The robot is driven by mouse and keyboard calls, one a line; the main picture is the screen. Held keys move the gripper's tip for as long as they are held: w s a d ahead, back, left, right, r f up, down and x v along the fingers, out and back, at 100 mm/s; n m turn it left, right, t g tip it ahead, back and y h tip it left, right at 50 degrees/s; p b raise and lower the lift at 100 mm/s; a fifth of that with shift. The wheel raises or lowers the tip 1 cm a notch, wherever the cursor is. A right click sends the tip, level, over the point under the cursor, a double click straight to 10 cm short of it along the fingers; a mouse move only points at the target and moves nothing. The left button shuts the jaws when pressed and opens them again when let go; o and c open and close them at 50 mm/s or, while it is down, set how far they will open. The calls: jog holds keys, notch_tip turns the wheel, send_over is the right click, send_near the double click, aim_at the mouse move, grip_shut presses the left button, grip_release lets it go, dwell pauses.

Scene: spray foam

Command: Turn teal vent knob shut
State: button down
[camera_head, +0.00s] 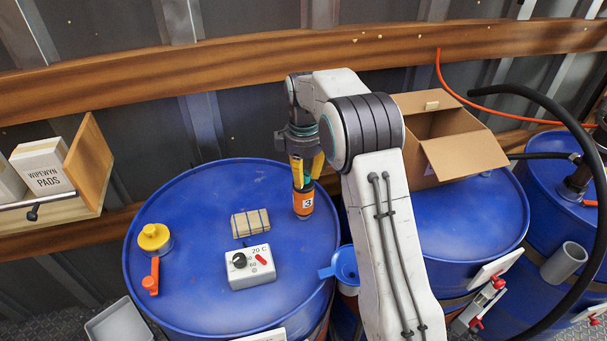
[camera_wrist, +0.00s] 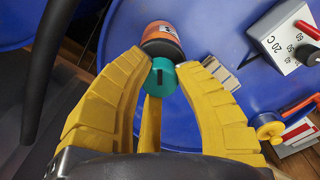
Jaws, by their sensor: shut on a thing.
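The teal vent knob (camera_wrist: 163,77), with a dark slot mark on its face, sits on the end of an orange and black canister (camera_wrist: 162,40). In the head view my gripper (camera_head: 305,182) points down onto the canister's top.
A wrapped block (camera_head: 250,223), a grey control box (camera_head: 250,267) with a dial and a yellow-capped item (camera_head: 154,238) rest on the blue drum (camera_head: 200,205). An open cardboard box (camera_head: 445,140) stands right, behind my arm. A blue funnel (camera_head: 343,266) is at the drum's right edge.

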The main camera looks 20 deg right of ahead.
jog(key=m+p, duration=0.1)
jog(key=m, duration=0.7)
jog(key=shift+f+m+p, duration=0.1)
jog(key=shift+m+p, duration=0.2)
jog(key=shift+p, duration=0.05)
jog(key=m, duration=0.4)
jog(key=shift+s+m, duration=0.1)
jog(key=shift+m, duration=0.2)
jog(key=shift+m+p, duration=0.4)
jog(key=shift+m, duration=1.8)
jog(key=c, duration=0.9)
grip_release()
